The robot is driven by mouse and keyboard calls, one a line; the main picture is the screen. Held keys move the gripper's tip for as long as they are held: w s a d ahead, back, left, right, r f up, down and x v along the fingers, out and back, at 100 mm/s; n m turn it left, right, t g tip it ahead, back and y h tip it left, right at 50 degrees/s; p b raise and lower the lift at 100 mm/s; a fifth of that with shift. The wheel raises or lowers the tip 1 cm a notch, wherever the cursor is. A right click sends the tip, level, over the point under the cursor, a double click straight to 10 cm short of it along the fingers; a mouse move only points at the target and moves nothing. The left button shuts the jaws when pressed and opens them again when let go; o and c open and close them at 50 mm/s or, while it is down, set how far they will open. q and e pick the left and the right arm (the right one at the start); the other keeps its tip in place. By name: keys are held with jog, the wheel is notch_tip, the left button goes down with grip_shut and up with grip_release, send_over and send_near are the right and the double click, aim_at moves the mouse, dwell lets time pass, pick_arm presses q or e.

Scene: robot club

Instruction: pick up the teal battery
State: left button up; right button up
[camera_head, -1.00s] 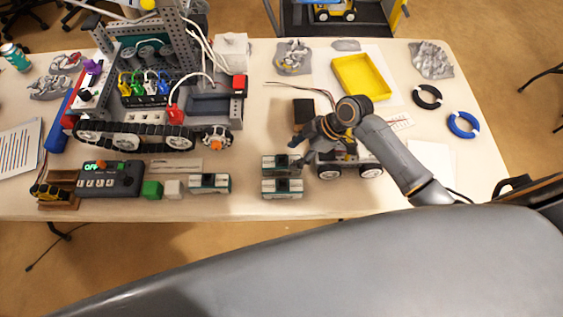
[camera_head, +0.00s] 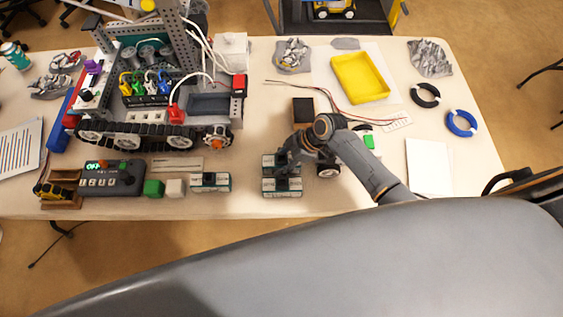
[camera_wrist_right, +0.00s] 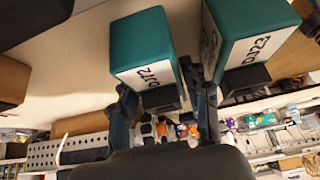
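Several teal batteries with white labels lie along the front of the table in the head view: one (camera_head: 210,182) stands alone, and a front one (camera_head: 282,193) and a rear one (camera_head: 268,161) sit side by side. My right gripper (camera_head: 285,163) is low over this pair and partly hides both. In the right wrist view, my gripper's fingers (camera_wrist_right: 165,105) are apart on either side of one teal battery (camera_wrist_right: 145,48). Whether they touch it I cannot tell. The second teal battery (camera_wrist_right: 250,35) is close beside the right finger. My left gripper is out of view.
A tracked robot (camera_head: 150,130) stands at left. A green cube (camera_head: 153,188), a white cube (camera_head: 175,188) and a grey charger box (camera_head: 112,180) line the front edge. A wheeled cart (camera_head: 328,171) is mostly hidden behind my right arm. A yellow tray (camera_head: 361,78) lies behind.

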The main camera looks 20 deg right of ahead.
aim_at(285, 162)
grip_shut()
jog(key=shift+w+r, duration=0.1)
jog(key=shift+r, duration=0.05)
jog(key=shift+r+b, duration=0.3)
jog(key=shift+r, duration=0.25)
jog(key=s+a+r+b, duration=0.1)
jog(key=s+r+b, duration=0.1)
jog(key=s+r, duration=0.9)
jog(key=s, duration=0.3)
jog(key=shift+r, duration=0.35)
